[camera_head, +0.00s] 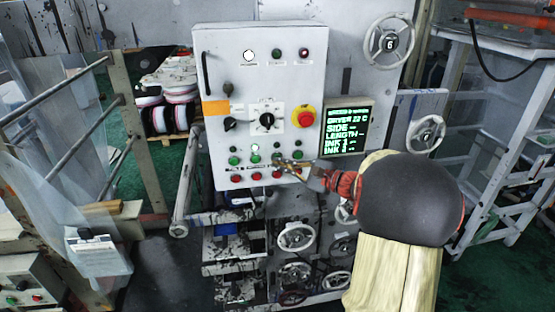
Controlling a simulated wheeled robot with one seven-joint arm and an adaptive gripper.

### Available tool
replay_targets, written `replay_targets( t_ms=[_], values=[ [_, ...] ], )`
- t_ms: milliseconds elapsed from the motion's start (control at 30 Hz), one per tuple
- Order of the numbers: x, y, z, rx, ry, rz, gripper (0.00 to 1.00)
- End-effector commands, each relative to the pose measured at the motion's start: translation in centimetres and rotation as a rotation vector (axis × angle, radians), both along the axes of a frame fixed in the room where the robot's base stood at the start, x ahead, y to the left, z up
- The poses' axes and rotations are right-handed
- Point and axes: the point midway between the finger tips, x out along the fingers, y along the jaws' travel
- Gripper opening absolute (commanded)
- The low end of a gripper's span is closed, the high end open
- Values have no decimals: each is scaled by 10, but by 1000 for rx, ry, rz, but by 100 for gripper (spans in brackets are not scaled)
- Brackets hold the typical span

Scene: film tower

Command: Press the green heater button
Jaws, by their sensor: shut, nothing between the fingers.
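The light-grey control panel (215,60) faces me in the middle of the view. Low on it is a row of green buttons (234,160) with a row of red buttons (235,179) below. Their labels are too small to read, so I cannot tell which green one is the heater button. My gripper (280,160) is shut and empty, its tips in front of the right half of the green row. It covers part of that row. I cannot tell whether the tips touch a button.
On the panel are a red emergency knob on yellow (305,117), black rotary switches (267,120) and a lit white lamp (249,56). A green-text display (346,129) stands right of it. Handwheels (390,42) project nearby. A metal bar (186,190) stands to the left.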

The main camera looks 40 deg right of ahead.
Motion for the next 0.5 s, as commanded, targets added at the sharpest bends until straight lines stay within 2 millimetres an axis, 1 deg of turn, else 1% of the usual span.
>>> replay_targets(
  t_ms=[267,500],
  values=[
    [0,0,0,0,0,0,0],
    [6,-4,-1,1,0,0,0]
  ],
)
